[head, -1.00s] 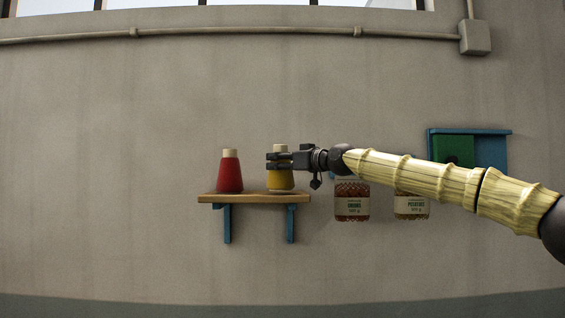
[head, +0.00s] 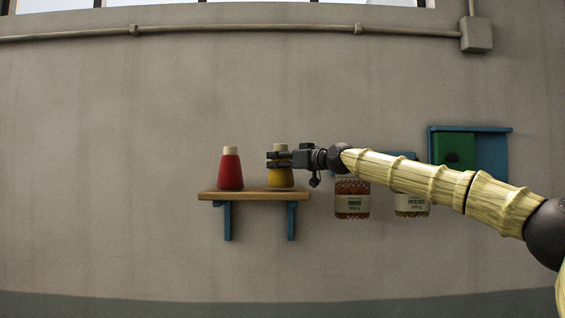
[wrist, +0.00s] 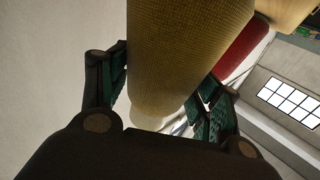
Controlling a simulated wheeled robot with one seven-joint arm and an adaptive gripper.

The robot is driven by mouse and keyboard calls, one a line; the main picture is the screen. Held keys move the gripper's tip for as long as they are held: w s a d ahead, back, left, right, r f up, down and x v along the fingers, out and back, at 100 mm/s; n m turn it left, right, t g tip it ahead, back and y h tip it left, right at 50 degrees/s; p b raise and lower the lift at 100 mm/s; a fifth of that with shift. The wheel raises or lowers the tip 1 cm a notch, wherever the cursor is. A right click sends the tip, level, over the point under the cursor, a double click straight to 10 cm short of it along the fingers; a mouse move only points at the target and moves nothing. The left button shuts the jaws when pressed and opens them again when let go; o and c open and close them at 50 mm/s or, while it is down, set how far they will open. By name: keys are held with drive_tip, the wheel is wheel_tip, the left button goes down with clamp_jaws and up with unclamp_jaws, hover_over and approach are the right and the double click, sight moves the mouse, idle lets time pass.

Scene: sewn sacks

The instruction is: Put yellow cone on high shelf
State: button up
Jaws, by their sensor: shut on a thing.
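The yellow cone (head: 279,180) stands upright at the right part of the wooden wall shelf (head: 255,195), its base at the board. My gripper (head: 279,159) comes from the right and is shut on the cone's upper part. In the wrist view the yellow cone (wrist: 182,50) fills the space between the two dark fingers with green pads (wrist: 160,90). A red cone (head: 230,170) with a pale tip stands on the same shelf to the left.
Two net sacks, one labelled onions (head: 352,201) and one labelled potatoes (head: 411,204), hang below my arm, right of the shelf. A blue wall box with a green panel (head: 453,150) is at the right. The wall left of the shelf is clear.

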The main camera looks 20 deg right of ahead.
drive_tip(key=shift+f+b, duration=0.3)
drive_tip(key=shift+f, duration=0.1)
drive_tip(key=o, duration=1.2)
